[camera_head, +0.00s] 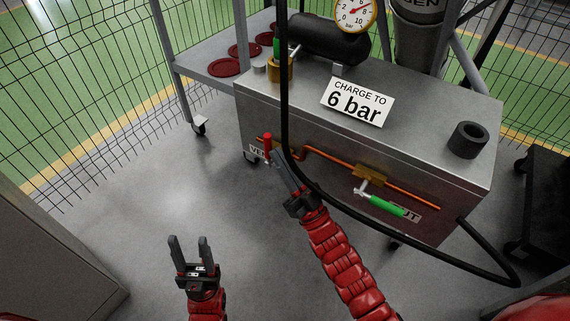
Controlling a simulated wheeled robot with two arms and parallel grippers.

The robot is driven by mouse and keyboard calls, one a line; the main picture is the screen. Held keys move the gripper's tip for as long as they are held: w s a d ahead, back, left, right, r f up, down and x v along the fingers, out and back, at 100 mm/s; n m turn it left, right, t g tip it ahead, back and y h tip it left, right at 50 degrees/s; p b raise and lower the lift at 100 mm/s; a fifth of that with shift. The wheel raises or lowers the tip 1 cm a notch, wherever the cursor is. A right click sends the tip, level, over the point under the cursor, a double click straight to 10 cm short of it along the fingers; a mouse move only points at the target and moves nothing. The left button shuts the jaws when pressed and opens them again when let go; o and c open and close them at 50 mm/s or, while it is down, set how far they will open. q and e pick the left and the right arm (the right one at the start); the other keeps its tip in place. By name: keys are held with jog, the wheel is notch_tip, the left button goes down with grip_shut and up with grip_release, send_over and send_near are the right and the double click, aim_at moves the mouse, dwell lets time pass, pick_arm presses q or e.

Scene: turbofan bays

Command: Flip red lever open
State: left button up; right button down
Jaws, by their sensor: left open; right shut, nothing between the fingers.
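The red lever (267,143) stands upright on the valve at the left end of the copper pipe, on the front of the metal cabinet (400,135), beside a partly hidden label starting "VE". My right gripper (279,160) is shut and empty, with its fingertips close to the lever's lower right side. I cannot tell whether they touch it. My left gripper (190,240) is open and empty, low at the left over the floor, well away from the lever.
A green lever (387,206) sits on a second valve (370,174) to the right. A black hose (284,90) hangs in front of the cabinet and curves right. A sign (357,102) and a gauge (354,12) are above. A wheeled shelf (205,62) stands behind left.

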aim_at(267, 148)
jog(key=shift+w+a+r+n+g+h+p, duration=0.2)
jog(key=shift+r+g+h+p, duration=0.45)
jog(key=shift+p, duration=1)
jog(key=g+p, duration=0.1)
jog(key=p, duration=0.1)
jog(key=a+n+g+h+p, duration=0.1)
jog(key=p, duration=0.2)
jog(key=r+g+h+p, duration=0.1)
jog(key=g+p, duration=0.1)
jog(key=shift+w+a+p, duration=0.3)
jog(key=shift+w+p, duration=0.05)
jog(key=shift+w, duration=0.05)
jog(key=shift+w+a+f+p, duration=0.15)
jog(key=shift+w+a+p, duration=0.2)
jog(key=shift+p, duration=0.15)
jog(key=shift+w+a+f+p, duration=0.15)
jog(key=shift+w+a+f, duration=0.1)
jog(key=shift+w+a, duration=0.3)
jog(key=shift+w+a+f+p, duration=0.15)
jog(key=shift+w+a+f, duration=0.15)
jog(key=shift+a, duration=0.35)
